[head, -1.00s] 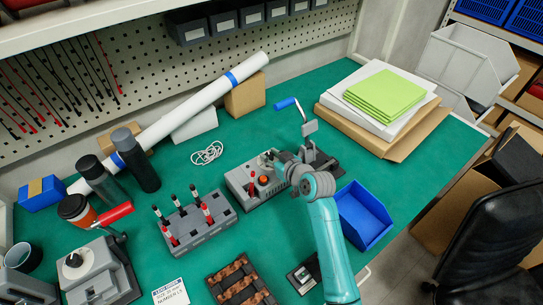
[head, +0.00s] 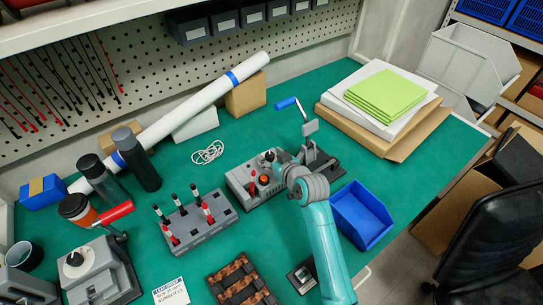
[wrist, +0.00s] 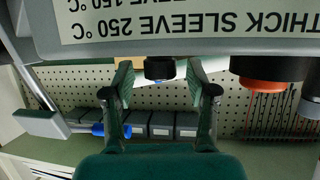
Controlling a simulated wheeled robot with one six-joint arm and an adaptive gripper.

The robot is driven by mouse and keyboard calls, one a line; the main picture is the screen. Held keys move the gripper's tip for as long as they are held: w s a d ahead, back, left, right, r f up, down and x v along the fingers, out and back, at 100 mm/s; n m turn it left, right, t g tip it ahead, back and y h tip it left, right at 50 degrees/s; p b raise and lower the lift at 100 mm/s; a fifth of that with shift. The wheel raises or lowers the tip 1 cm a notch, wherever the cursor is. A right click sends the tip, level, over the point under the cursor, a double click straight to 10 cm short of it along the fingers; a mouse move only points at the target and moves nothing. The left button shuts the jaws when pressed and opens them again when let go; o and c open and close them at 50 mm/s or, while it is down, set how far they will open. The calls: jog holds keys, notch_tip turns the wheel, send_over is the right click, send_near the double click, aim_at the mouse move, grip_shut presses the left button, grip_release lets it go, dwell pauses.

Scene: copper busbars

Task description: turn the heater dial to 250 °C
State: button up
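The grey heater box (head: 243,184) stands mid-table, with a red-orange part (head: 264,180) on top. In the wrist view its label plate (wrist: 150,22) appears upside down, reading "THICK SLEEVE 250 °C" with a partly cut-off 150 °C line. A short black knob (wrist: 160,68), apparently the dial, shows below the plate. My gripper (wrist: 159,80) is open, with one finger on either side of the knob and visible gaps between. The dial's pointer is not visible, so its setting cannot be told. In the head view my wrist partly covers the box's right end.
An orange-ringed black part (wrist: 268,72) lies right of the knob in the wrist view. A crank-handled device (head: 312,150) stands close right of the heater, a blue bin (head: 362,215) farther right, and a grey holder with red-and-black tools (head: 200,222) to the left.

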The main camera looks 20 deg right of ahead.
jog(key=v, duration=1.2)
jog(key=shift+f, duration=0.1)
dwell(0.4)
